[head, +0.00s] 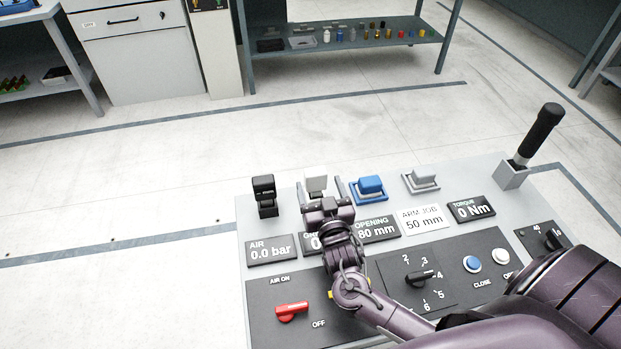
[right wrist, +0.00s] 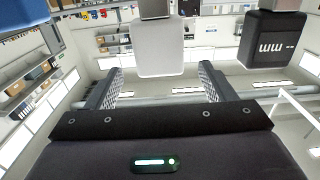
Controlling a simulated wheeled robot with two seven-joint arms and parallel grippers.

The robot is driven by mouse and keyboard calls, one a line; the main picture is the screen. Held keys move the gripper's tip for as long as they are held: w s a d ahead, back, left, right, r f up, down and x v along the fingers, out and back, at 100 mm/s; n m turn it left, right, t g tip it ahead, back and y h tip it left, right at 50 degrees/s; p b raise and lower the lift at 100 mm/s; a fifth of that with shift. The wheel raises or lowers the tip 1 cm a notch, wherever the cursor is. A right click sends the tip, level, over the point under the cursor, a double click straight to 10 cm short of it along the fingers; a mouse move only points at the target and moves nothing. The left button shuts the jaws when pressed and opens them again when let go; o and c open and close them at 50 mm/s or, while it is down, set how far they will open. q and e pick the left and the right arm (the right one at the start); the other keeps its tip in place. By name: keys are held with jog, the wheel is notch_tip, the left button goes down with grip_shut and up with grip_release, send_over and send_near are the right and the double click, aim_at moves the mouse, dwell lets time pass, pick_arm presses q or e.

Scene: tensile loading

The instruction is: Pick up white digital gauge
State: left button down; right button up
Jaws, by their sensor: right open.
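The white digital gauge (head: 317,183) stands near the back edge of the console, in a row of similar devices. In the right wrist view the gauge (right wrist: 165,50) is a pale, rounded block hanging in the upper middle. My right gripper (head: 320,187) is open, with one finger on either side of the gauge. In the right wrist view the open gripper (right wrist: 158,85) shows clear gaps between the fingers and the gauge. The gauge's lower part is partly hidden by my gripper in the head view. My left gripper is in neither view.
A black device (head: 264,194) stands left of the gauge, and a blue one (head: 370,186) stands close on its right. A grey device (head: 421,179) and a tall black-handled lever (head: 537,138) are further right. Labelled displays and knobs cover the console front. Floor behind the console is clear.

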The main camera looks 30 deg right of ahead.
aim_at(314, 167)
jog(key=shift+w+r, duration=0.25)
jog(key=shift+w, duration=0.05)
jog(key=shift+r+p+x, duration=0.2)
jog(key=shift+p+x, duration=0.2)
jog(key=shift+x, duration=0.8)
jog(key=x, duration=0.2)
jog(key=shift+w+d+f, duration=0.15)
jog(key=shift+w, duration=0.2)
jog(key=shift+w+d, duration=0.1)
jog(key=shift+w, duration=0.35)
jog(key=c, duration=0.9)
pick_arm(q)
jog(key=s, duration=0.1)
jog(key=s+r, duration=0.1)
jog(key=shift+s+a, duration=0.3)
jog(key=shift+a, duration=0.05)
pick_arm(e)
jog(key=c, duration=0.3)
jog(key=shift+c, duration=0.2)
